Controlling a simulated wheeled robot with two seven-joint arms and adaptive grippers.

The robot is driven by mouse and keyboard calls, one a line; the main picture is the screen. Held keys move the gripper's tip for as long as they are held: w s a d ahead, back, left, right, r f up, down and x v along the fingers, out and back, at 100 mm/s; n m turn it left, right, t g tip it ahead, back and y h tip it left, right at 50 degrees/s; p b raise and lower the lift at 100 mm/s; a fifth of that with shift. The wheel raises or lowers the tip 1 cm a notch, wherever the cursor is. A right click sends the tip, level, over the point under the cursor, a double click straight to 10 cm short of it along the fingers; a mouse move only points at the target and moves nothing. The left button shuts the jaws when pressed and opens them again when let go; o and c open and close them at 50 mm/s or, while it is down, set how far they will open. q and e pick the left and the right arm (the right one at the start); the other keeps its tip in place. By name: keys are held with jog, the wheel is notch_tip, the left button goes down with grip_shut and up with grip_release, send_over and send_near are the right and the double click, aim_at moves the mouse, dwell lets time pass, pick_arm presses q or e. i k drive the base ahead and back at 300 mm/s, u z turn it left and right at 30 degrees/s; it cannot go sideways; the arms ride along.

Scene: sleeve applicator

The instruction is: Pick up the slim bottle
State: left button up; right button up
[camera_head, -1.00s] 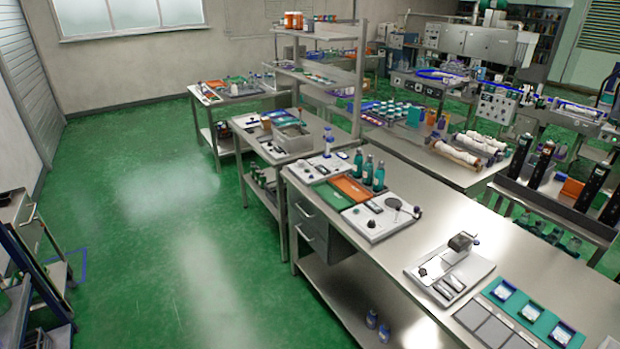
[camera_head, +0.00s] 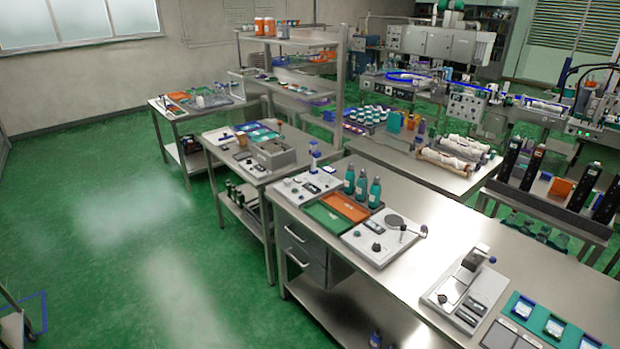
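Three slim teal bottles (camera_head: 362,186) with dark caps stand upright close together on the near steel workbench (camera_head: 425,216). They are just behind the orange tray (camera_head: 345,207). I cannot tell whether one of these is the slim bottle of the task. Neither of my grippers is in view.
A sealing-type device (camera_head: 466,290) and teal-framed trays (camera_head: 540,322) sit at the bench's near right. Tall black units (camera_head: 522,165) stand on a rack beyond. A smaller steel table (camera_head: 228,160) is left of the bench. Green floor (camera_head: 130,240) at the left is clear.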

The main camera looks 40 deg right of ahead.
aim_at(362, 182)
jog(key=u, duration=0.1)
jog(key=i, duration=1.8)
jog(key=z, duration=0.7)
jog(key=i, duration=0.9)
jog(key=z, duration=0.95)
